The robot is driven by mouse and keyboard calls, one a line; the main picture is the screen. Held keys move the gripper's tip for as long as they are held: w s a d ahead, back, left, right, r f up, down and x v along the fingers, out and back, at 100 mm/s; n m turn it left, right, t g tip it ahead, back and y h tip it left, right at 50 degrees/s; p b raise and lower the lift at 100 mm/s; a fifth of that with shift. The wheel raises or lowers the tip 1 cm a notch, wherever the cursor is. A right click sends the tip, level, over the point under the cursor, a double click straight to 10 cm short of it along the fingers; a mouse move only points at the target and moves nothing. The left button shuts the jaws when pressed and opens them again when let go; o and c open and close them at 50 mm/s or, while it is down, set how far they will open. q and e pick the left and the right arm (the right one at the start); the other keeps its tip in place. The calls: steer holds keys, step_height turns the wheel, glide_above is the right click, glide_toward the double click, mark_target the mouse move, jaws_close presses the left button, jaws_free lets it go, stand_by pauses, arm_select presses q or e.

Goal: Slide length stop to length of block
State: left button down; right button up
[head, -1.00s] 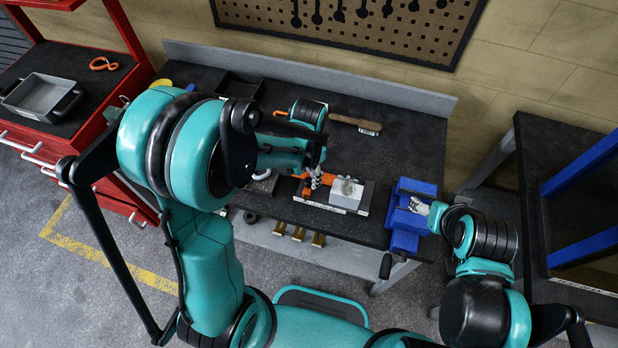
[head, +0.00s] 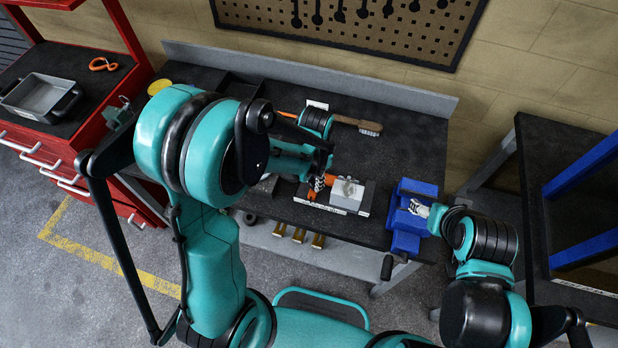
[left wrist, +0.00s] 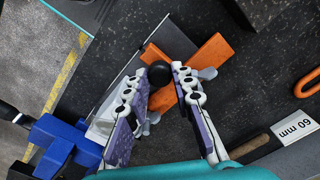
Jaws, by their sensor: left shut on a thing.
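The orange length stop (head: 312,194) sits on a low fixture on the bench, close to the left side of the pale grey block (head: 345,197). Whether stop and block touch is unclear. My left gripper (head: 319,182) is at the stop. In the left wrist view its fingers (left wrist: 160,92) are closed about the stop's black round knob (left wrist: 159,74), with the orange bar (left wrist: 208,62) beyond. The block (left wrist: 104,118) is partly hidden behind one finger. My right gripper (head: 420,208) is at the blue vise (head: 405,242); its finger state is too small to tell.
A wooden-handled brush (head: 368,127) lies at the back of the bench (head: 420,130). A "60 mm" card (left wrist: 297,127) lies near its handle in the left wrist view. A red tool cart (head: 95,150) stands at left. The bench's right rear is clear.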

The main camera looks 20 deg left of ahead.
arm_select(q)
steer(key=shift+d, duration=0.8)
steer(key=shift+a, duration=0.1)
steer(key=c, duration=1.3)
jaws_free()
steer(key=shift+r, duration=0.1)
step_height(320, 180, up, 12)
steer(key=shift+f, duration=0.1)
